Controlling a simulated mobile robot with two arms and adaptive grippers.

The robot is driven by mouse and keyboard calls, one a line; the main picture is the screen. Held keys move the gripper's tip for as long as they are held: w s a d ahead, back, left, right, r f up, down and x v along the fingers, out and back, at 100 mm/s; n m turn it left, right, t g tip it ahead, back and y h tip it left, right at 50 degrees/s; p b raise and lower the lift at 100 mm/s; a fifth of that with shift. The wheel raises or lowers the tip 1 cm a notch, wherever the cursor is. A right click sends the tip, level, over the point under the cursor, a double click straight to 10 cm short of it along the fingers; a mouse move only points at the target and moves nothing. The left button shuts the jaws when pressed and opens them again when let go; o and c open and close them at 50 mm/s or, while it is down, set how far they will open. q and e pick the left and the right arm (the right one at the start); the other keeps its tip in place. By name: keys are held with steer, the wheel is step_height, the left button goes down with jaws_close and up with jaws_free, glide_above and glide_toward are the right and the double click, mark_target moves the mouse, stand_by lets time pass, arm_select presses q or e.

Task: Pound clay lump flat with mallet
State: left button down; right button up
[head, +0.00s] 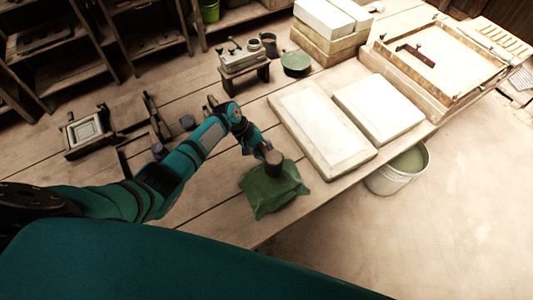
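A green lump (268,190) with an uneven, cloth-like outline lies near the table's front edge in the head view; I take it for the clay. A dark brown cylindrical mallet head (274,165) is over its upper part, and I cannot tell whether they touch. My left arm reaches in from the left, and my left gripper (262,149) is at the mallet head, seemingly shut on the mallet. Its fingers and the mallet's handle are mostly hidden. My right gripper is not in view.
Two pale slabs (320,135) (380,108) lie right of the lump. A bucket (400,168) stands below the table edge. A small press (240,62), a green round pot (295,64) and stacked blocks (325,35) are behind. A framed tile (86,132) lies left.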

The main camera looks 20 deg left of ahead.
arm_select(q)
step_height(320, 180, down, 7)
steer(key=b, duration=0.6)
steer(key=shift+r+p, duration=0.55)
steer(key=shift+r, duration=0.2)
step_height(320, 180, up, 6)
steer(key=p, duration=0.6)
steer(key=shift+f, duration=0.1)
steer(key=shift+s+d+f, duration=0.1)
steer(key=shift+s+f, duration=0.15)
steer(key=shift+f, duration=0.05)
